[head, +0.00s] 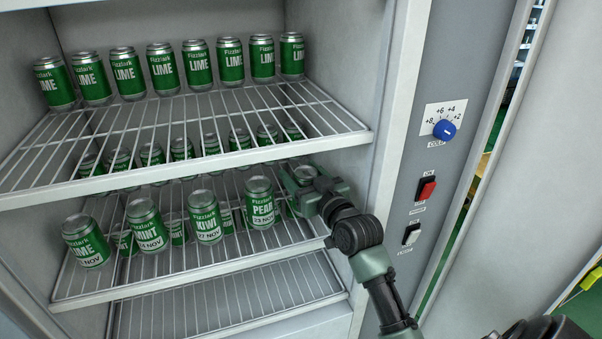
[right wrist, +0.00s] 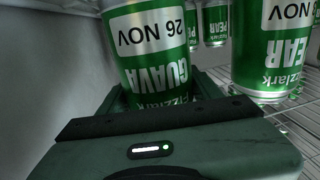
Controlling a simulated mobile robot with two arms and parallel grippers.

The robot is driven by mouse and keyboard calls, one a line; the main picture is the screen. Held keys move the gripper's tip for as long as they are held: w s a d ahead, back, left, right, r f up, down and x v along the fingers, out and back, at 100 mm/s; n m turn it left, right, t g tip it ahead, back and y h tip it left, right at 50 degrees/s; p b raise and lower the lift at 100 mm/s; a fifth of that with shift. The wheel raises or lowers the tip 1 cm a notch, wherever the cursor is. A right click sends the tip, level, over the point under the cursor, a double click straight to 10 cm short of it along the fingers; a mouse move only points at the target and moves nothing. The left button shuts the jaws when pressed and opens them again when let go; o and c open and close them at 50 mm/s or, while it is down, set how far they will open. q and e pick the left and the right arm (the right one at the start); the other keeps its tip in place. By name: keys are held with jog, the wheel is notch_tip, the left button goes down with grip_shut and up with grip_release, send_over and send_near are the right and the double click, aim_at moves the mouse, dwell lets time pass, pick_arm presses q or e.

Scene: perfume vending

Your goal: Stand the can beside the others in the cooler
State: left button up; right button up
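A green and silver guava can (right wrist: 152,45) dated 26 NOV is between the fingers of my right gripper (right wrist: 155,95), which looks shut on it. In the head view my right gripper (head: 312,190) is at the right end of the cooler's middle shelf and hides most of that can. Left of it, the pear can (head: 260,203), kiwi can (head: 205,217), mint can (head: 147,226) and lime can (head: 86,242) stand along the shelf's front. The pear can is close beside it in the wrist view (right wrist: 270,50). Whether the guava can touches the shelf is unclear. My left gripper is out of view.
The upper wire shelf (head: 190,137) holds a row of lime cans (head: 197,63). More cans stand behind the front row on the middle shelf. The lower shelf (head: 230,300) is empty. The cooler's right wall is close to my gripper. A panel (head: 440,150) has a blue dial and switches.

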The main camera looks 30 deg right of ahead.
jog(key=shift+o, duration=0.9)
jog(key=shift+r, duration=0.15)
jog(key=s+b, duration=0.2)
jog(key=s, duration=1)
jog(key=shift+a, duration=0.45)
